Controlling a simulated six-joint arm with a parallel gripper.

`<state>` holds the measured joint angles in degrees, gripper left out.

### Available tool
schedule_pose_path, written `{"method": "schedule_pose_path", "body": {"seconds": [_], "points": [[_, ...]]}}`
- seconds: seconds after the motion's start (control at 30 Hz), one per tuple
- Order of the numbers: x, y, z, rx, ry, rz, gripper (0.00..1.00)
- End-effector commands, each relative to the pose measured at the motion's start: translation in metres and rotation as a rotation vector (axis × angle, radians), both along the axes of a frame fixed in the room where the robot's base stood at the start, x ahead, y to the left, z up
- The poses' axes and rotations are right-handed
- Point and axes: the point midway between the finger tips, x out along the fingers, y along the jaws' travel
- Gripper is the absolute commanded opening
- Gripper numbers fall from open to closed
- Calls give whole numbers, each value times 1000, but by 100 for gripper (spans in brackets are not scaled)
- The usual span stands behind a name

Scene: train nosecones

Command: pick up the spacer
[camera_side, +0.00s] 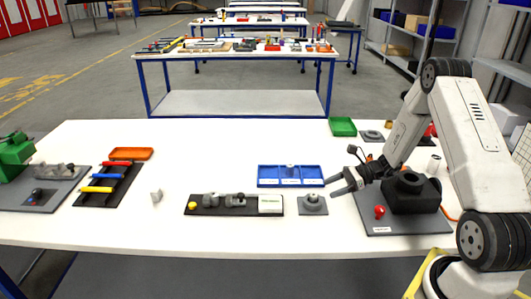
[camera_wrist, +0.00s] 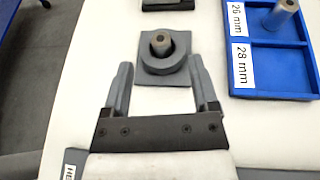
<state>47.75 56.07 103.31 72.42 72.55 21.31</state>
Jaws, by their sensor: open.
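A small grey cylinder that looks like the spacer (camera_side: 290,169) stands upright in the blue tray (camera_side: 262,183); it also shows in the wrist view (camera_wrist: 281,14), in the compartment by the 26 mm label. My gripper (camera_side: 332,187) is open and empty, in front of the tray's right end. In the wrist view its fingers (camera_wrist: 160,64) point towards a grey fixture (camera_wrist: 178,72) with a round ring and an upright post (camera_wrist: 160,42). This fixture (camera_side: 313,208) sits just right of the black plate. I cannot tell whether its post is a separate part.
A black plate (camera_side: 215,210) with grey blocks and a yellow knob lies left of the fixture. A dark board with a red knob (camera_side: 379,212) and a black block lies under my arm. A green tray (camera_side: 342,127) stands behind. The table's front edge is clear.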

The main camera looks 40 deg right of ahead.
Motion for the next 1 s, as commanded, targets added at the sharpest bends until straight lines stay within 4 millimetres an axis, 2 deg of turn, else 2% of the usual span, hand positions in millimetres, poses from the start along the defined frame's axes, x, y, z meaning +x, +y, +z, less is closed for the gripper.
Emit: {"method": "schedule_pose_path", "body": {"seconds": [0.43, 1.0], "points": [[25, 32, -20, -1, 0, 1, 76], [27, 34, -21, -2, 0, -1, 76]]}}
